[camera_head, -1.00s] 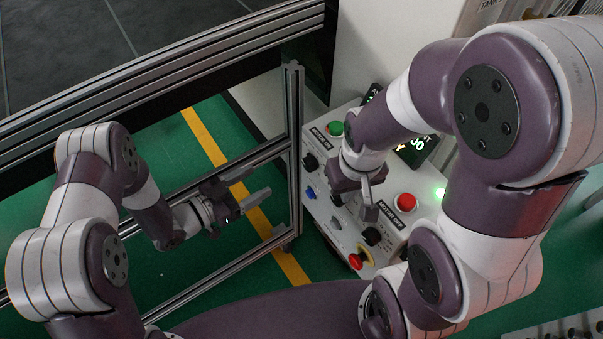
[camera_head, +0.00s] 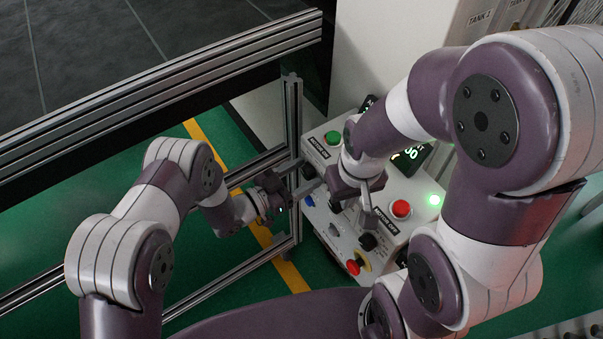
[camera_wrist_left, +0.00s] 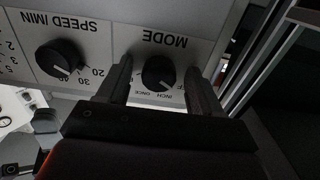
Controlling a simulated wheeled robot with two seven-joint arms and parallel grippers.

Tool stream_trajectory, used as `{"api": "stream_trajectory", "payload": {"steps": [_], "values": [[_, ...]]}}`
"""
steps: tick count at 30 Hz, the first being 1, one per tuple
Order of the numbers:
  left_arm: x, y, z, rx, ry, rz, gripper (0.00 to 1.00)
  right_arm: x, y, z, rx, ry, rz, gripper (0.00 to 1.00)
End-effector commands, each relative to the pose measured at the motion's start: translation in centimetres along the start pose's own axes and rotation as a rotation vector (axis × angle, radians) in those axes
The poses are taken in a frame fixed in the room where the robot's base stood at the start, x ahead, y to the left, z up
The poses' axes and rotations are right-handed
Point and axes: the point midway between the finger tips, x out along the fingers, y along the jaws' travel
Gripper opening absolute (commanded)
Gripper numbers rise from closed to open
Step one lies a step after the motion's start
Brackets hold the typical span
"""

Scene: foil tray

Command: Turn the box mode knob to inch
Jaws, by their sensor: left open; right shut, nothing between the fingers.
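The black mode knob (camera_wrist_left: 158,73) shows in the left wrist view on a white panel under an upside-down MODE label, with INCH and ONCE marks beside it. My left gripper (camera_wrist_left: 159,76) is open, with one finger on each side of the knob; I cannot tell whether either finger touches it. In the head view my left gripper (camera_head: 308,182) is at the left edge of the white control box (camera_head: 319,217) and partly hides the knobs there. My right gripper (camera_head: 370,212) is shut and empty above the box's middle.
A speed knob (camera_wrist_left: 57,58) sits beside the mode knob. A metal frame post (camera_head: 292,150) stands close to my left gripper.

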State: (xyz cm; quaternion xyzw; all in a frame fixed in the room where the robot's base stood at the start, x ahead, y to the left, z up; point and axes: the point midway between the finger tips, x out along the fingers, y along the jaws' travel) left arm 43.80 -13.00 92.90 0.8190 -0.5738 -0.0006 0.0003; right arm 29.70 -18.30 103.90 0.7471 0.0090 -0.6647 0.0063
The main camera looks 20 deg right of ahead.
Motion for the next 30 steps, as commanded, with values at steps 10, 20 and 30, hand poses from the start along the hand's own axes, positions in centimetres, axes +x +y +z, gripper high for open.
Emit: {"api": "stream_trajectory", "payload": {"steps": [10, 20, 30], "values": [[-0.1, 0.0, 0.0, 0.000, 0.000, 0.000, 0.09, 0.0, 0.0, 0.0, 0.000, 0.000, 0.000, 0.00], [-0.1, 0.0, 0.2, 0.071, -0.001, 0.000, 0.09, 0.7, 0.0, 0.1, 0.000, 0.000, 0.000, 0.00], [-0.1, 0.0, 0.4, 0.324, -0.001, 0.000, 0.10, 2.6, 0.0, 0.3, 0.000, 0.000, 0.000, 0.00]]}}
